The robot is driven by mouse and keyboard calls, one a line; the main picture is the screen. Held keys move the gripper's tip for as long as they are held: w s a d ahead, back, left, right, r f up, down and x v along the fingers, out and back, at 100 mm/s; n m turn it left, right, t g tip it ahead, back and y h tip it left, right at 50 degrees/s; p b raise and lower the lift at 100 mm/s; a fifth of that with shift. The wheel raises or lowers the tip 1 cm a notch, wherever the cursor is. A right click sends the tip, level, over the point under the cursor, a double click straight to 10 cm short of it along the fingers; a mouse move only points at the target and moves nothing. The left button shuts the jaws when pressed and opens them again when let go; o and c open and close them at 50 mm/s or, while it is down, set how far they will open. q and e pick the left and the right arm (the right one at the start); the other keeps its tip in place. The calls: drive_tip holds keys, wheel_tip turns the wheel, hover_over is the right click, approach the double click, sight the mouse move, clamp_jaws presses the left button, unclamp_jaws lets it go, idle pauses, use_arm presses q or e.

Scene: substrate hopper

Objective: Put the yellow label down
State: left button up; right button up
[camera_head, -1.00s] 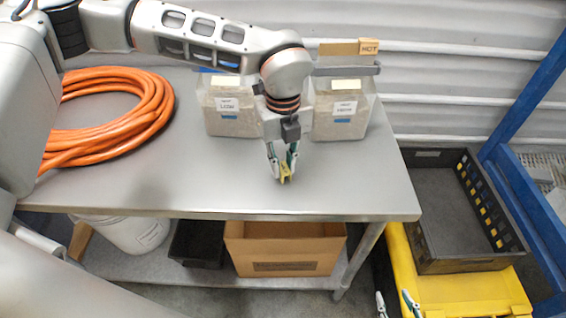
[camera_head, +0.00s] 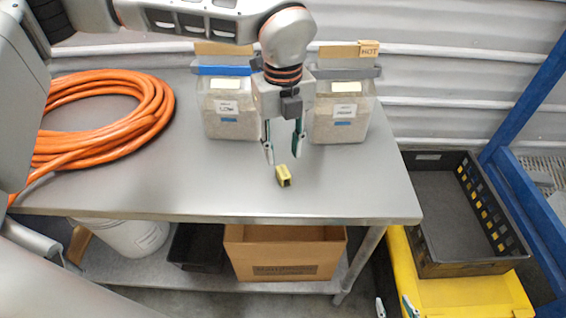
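The yellow label (camera_head: 283,176) is a small folded piece lying on the steel table (camera_head: 210,185), near its front edge and right of its middle. My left gripper (camera_head: 283,158) is open and empty, its fingertips just above and behind the label, apart from it. My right gripper (camera_head: 393,308) shows only as fingertips at the bottom edge, beside the table and in front of the yellow cart; the tips stand apart.
Two clear hoppers of substrate, left (camera_head: 232,112) and right (camera_head: 341,116), stand at the table's back. A coiled orange hose (camera_head: 150,112) lies at the left. A black crate (camera_head: 448,262) rests on a yellow cart (camera_head: 470,292). A cardboard box (camera_head: 285,258) sits underneath.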

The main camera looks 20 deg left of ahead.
sight(283, 171)
use_arm(q)
wheel_tip(283, 171, up, 6)
idle(0.7)
